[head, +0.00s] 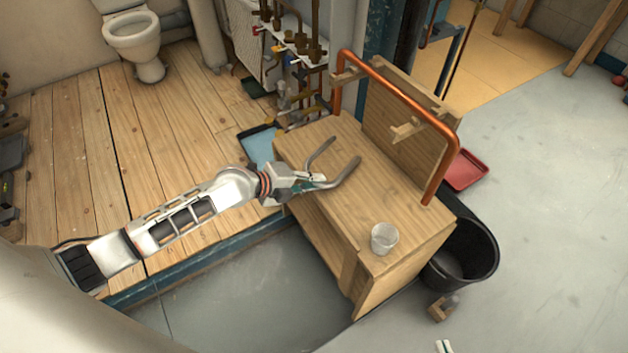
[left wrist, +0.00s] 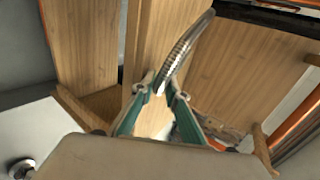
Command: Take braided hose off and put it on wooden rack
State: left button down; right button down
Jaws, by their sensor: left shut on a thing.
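The braided hose (left wrist: 180,52) is a grey, curved, ribbed hose. My left gripper (head: 318,179) is shut on it, and the left wrist view shows it pinched between the teal fingertips (left wrist: 165,92). In the head view the hose (head: 347,172) shows as a grey curve over the wooden bench top. A wooden upright panel with pegs (head: 380,112) stands at the back of the bench; I cannot tell for sure whether this is the wooden rack. My right gripper is not clearly in view.
A copper pipe (head: 400,92) arches over the bench (head: 345,215). A clear cup (head: 384,238) stands near its front corner. A black bucket (head: 470,255) and red tray (head: 465,170) are to the right. Valves and pipes (head: 300,45) are behind; a blue tray (head: 258,147) lies left.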

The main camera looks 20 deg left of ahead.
pick_arm(q)
jog(key=shift+s+a+f, duration=0.1)
jog(key=shift+s+f, duration=0.25)
jog(key=shift+f, duration=0.25)
jog(key=shift+s+a+f, duration=0.1)
jog(key=shift+s+f, duration=0.2)
jog(key=shift+f, duration=0.3)
pick_arm(e)
jog(key=shift+f, duration=0.15)
pick_arm(q)
jog(key=c, duration=1.9)
grip_release()
jog(key=shift+f, duration=0.1)
pick_arm(e)
jog(key=shift+f, duration=0.15)
pick_arm(q)
jog(key=shift+w, duration=0.1)
pick_arm(e)
jog(key=shift+s+f, duration=0.15)
jog(key=shift+s, duration=0.2)
pick_arm(q)
jog(key=shift+w+r, duration=0.15)
jog(key=shift+r, duration=0.25)
pick_arm(e)
jog(key=shift+w, duration=0.1)
